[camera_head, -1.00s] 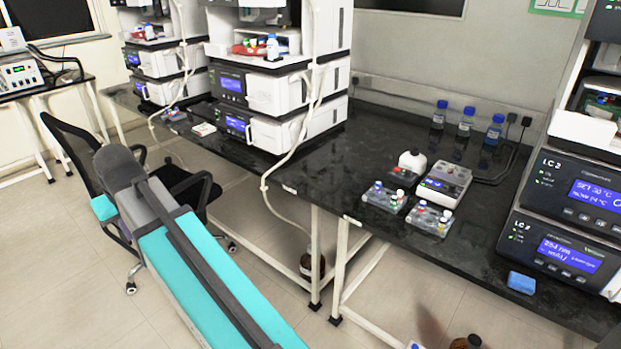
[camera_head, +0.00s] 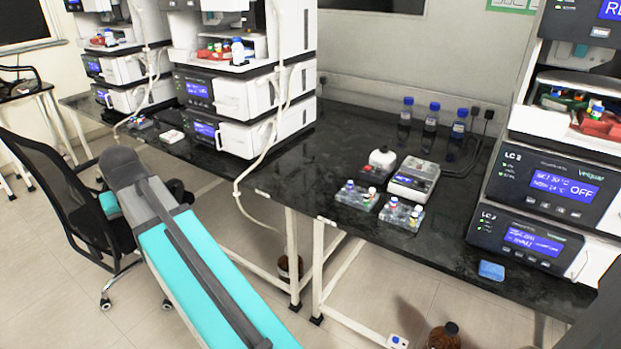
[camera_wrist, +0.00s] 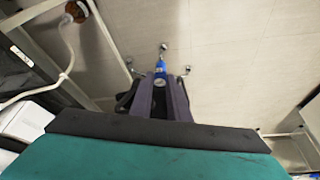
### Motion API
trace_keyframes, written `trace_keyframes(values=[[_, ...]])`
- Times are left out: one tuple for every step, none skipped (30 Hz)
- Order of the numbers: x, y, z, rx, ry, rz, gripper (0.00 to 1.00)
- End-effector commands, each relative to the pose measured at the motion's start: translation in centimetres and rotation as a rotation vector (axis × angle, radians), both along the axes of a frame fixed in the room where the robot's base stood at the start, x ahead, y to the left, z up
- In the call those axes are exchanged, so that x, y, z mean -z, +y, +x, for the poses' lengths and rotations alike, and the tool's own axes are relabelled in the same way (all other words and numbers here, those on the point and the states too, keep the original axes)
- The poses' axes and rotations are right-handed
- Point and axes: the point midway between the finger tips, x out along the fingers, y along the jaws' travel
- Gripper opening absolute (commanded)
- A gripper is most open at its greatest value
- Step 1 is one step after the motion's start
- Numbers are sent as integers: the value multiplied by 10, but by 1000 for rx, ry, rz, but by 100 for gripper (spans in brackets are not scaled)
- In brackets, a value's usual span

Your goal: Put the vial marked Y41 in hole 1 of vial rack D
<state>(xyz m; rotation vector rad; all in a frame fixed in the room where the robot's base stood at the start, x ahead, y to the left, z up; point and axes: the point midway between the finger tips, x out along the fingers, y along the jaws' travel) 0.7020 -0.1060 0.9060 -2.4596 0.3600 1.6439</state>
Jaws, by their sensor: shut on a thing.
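In the wrist view, my gripper (camera_wrist: 163,90) is shut on a small vial with a blue cap (camera_wrist: 160,67). Its dark fingers hide most of the vial, and its marking is too small to read. In the head view, two clear grey vial racks stand side by side on the black bench, a left one (camera_head: 348,202) and a right one (camera_head: 410,225). Both hold vials with coloured caps. I cannot read their letters or hole numbers, so I cannot tell which is rack D. My gripper is away from the bench, above the floor, and does not show in the head view.
Blue-capped bottles (camera_head: 430,125) line the back. Instrument stacks (camera_head: 530,190) flank the bench. A blue block (camera_head: 491,270) lies near the front edge. A black chair (camera_head: 65,185) stands left.

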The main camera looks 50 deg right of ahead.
Motion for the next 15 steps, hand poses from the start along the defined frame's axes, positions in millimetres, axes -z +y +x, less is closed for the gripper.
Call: trace_keyframes(values=[[-2,-21,-2,55,1,-1,0],[-1,-32,-4,86,2,-1,0],[-1,-47,-6,129,1,0,0],[-1,-58,-8,160,1,0,0],[-1,-69,-10,193,1,-1,0],[0,-84,-13,235,1,-1,0],[0,-95,-15,267,1,-1,0],[0,-105,-18,299,1,0,0],[1,-120,-22,342,1,-1,0],[1,-131,-25,372,2,-1,0],[1,-141,-29,404,1,0,0],[2,-155,-33,445,1,0,0],[2,-166,-37,478,1,0,0],[2,-176,-41,508,2,-1,0],[2,-190,-47,551,1,-1,0]])
